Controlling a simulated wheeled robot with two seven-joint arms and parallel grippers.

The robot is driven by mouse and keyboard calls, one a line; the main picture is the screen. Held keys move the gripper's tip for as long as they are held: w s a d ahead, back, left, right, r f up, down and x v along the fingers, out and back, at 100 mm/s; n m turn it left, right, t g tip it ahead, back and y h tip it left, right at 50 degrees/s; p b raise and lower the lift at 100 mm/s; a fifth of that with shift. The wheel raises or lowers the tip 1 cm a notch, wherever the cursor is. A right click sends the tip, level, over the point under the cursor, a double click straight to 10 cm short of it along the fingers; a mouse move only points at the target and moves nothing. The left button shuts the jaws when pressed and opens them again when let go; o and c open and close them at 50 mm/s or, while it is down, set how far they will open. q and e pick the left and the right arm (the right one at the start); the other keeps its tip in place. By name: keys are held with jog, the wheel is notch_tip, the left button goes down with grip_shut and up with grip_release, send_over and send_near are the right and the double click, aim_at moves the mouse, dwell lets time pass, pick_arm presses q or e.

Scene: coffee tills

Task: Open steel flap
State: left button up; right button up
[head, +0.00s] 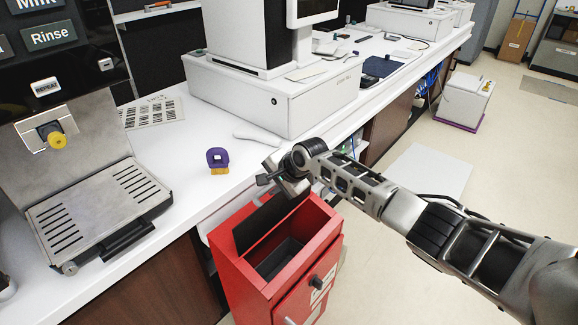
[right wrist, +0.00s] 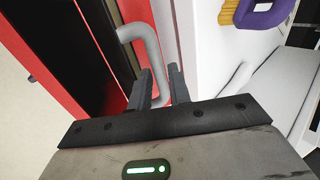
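A red box (head: 262,291) stands on the floor against the counter. A dark flap (head: 262,222) is raised at a slant over its open top, and a dark hollow shows below. My right gripper (head: 264,178) is at the flap's upper right end. In the right wrist view, a bent grey handle (right wrist: 147,45) runs down to the two dark fingers (right wrist: 162,84). The fingers are slightly apart with the handle's lower part between them; whether they press on it I cannot tell. My left gripper is not in view.
A purple and yellow item (head: 217,160) lies on the white counter (head: 195,205) near the box. A large white unit (head: 270,92) stands behind it. A drip tray (head: 97,212) is at left. Open floor (head: 405,225) lies right of the box.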

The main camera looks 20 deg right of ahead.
jog(key=p+v, duration=0.1)
jog(key=v, duration=1.1)
jog(key=shift+s+r, duration=0.2)
jog(key=shift+r, duration=0.15)
jog(key=shift+d, duration=0.1)
jog(key=s+a+f+n+t+y, duration=0.1)
jog(key=s+a+f+n, duration=0.65)
jog(key=s+f, duration=0.45)
jog(key=s+f+n+t, duration=0.1)
jog(key=s+f+n, duration=0.1)
jog(key=s+n, duration=0.2)
jog(key=s+f+n+t+h, duration=0.1)
jog(key=s+f+n, duration=0.2)
jog(key=s, duration=0.7)
jog(key=shift+s+a+n+t+h, duration=0.3)
jog(key=shift+s+a+n, duration=0.05)
jog(key=shift+s+a, duration=0.1)
